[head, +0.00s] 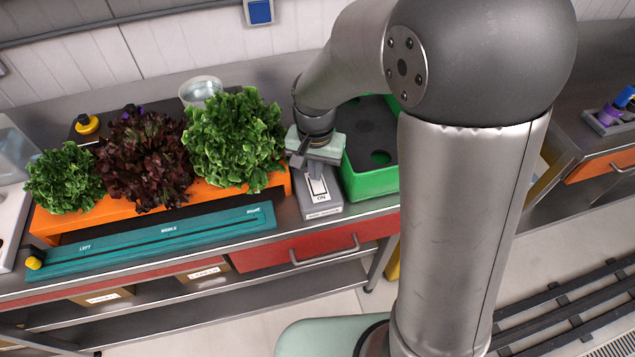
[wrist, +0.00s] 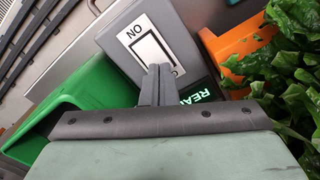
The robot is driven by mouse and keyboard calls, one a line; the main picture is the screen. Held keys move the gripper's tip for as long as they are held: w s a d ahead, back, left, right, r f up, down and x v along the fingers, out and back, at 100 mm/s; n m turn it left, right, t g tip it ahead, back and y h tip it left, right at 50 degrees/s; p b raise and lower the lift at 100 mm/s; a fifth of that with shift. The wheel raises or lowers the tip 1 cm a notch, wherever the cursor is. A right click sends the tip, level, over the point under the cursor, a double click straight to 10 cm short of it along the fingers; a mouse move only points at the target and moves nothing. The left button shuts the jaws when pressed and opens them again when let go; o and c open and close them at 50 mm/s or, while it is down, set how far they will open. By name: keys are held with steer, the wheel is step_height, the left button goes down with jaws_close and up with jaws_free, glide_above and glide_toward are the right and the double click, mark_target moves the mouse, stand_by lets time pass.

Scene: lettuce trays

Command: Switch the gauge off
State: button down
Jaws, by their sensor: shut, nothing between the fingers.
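The gauge is a grey box (head: 322,211) on the bench between the orange lettuce tray and the green bin. In the wrist view the gauge (wrist: 185,35) shows a white-framed switch plate (wrist: 148,48) with "ON" at its far end. The label at the other end is mostly hidden by my fingers. A dark display (wrist: 207,92) with lit green letters, beginning "REA", is partly covered. My gripper (head: 301,163) is shut and empty above the gauge. In the wrist view its fingertips (wrist: 159,68) overlap the switch end opposite "ON"; I cannot tell if they touch.
The green bin (head: 365,186) stands close on the gauge's right. The orange tray (head: 275,186) with several lettuces is close on its left. A teal slider rail (head: 150,243) lies along the bench front. A red drawer (head: 255,257) is below.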

steer(key=shift+f, duration=0.3)
steer(key=shift+r, duration=0.1)
steer(key=shift+r+p, duration=2.5)
steer(key=shift+r, duration=0.95)
